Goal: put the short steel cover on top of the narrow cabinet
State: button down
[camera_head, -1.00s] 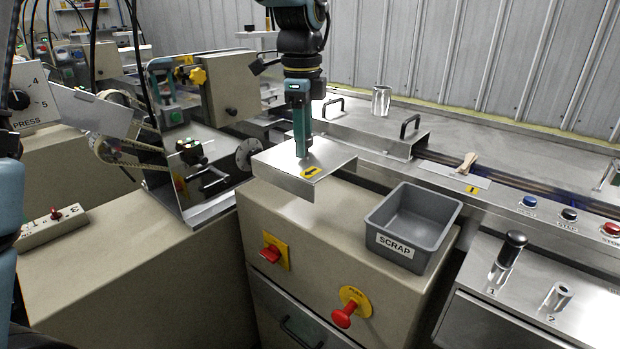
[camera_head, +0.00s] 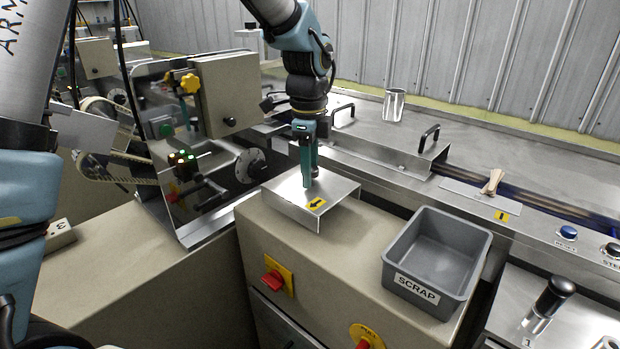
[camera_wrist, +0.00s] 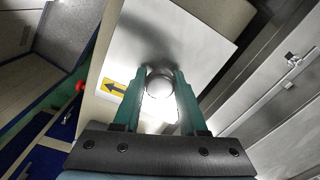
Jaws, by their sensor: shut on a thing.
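The short steel cover (camera_head: 296,197), a bent silver plate with a yellow arrow label, is on or just over the left end of the narrow cabinet's top (camera_head: 356,232). A small gap beneath it cannot be ruled out. My gripper (camera_head: 308,180) points down at the cover from above. In the wrist view my gripper's two green fingers (camera_wrist: 160,84) are closed on a round shiny knob (camera_wrist: 158,82) on the cover (camera_wrist: 190,35). The cover's underside is hidden.
A grey scrap bin (camera_head: 398,288) stands on the cabinet top to the right of the cover. A machine with a shiny panel (camera_head: 190,190) is close on the left. A steel conveyor housing (camera_head: 375,150) with black handles runs behind.

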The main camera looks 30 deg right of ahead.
jog(key=shift+f, duration=1.2)
jog(key=shift+c, duration=2.3)
grip_release()
jog(key=shift+f, duration=0.1)
notch_tip(320, 180, up, 12)
jog(key=shift+a+r+b, duration=0.1)
jog(key=shift+a+b, duration=0.05)
jog(key=shift+b, duration=0.45)
